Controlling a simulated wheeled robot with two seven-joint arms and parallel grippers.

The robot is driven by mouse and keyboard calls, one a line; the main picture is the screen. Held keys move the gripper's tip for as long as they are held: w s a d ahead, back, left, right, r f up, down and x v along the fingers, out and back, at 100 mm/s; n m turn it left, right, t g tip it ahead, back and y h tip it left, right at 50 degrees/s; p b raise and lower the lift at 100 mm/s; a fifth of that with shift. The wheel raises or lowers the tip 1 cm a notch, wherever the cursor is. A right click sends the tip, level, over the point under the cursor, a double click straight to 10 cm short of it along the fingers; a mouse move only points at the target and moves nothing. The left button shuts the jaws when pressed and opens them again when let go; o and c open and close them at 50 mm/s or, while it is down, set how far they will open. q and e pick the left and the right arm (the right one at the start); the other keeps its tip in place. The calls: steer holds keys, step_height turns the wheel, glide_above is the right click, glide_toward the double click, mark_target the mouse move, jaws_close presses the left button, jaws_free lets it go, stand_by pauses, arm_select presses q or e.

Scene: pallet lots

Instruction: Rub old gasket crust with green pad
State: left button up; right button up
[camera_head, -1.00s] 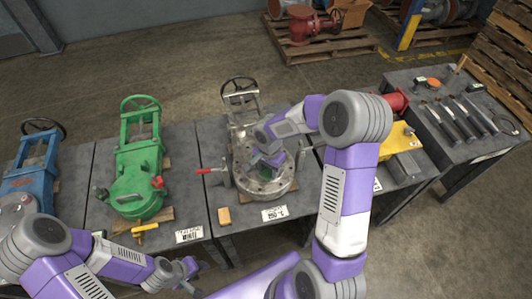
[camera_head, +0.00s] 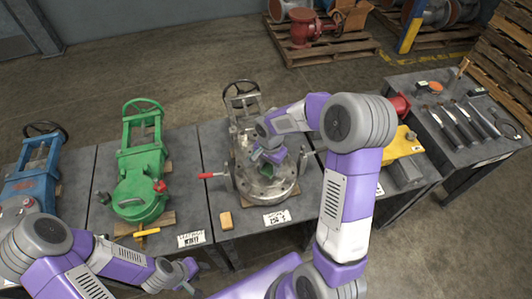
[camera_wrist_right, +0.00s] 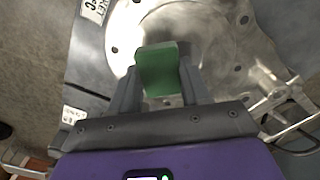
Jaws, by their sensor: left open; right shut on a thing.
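The silver valve body (camera_head: 283,186) stands on the middle table with its round flange facing up. In the right wrist view the bare metal flange face (camera_wrist_right: 222,45) fills much of the picture. My right gripper (camera_head: 268,162) is over the flange, shut on a green pad (camera_wrist_right: 160,70). The pad is at or just above the metal; I cannot tell whether it touches. I cannot clearly make out gasket crust; the pad and fingers hide part of the face. My left gripper (camera_head: 193,279) is open and empty, low at the front, away from the valve.
A green valve (camera_head: 138,190) and a blue valve (camera_head: 30,180) stand to the left. A tan block (camera_head: 226,220) and a white tag (camera_head: 277,218) lie in front of the silver valve. A yellow part (camera_head: 402,145) and a side table with several tools (camera_head: 465,122) are at right.

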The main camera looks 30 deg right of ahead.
steer(key=shift+r+p, duration=1.65)
steer(key=shift+r, duration=0.85)
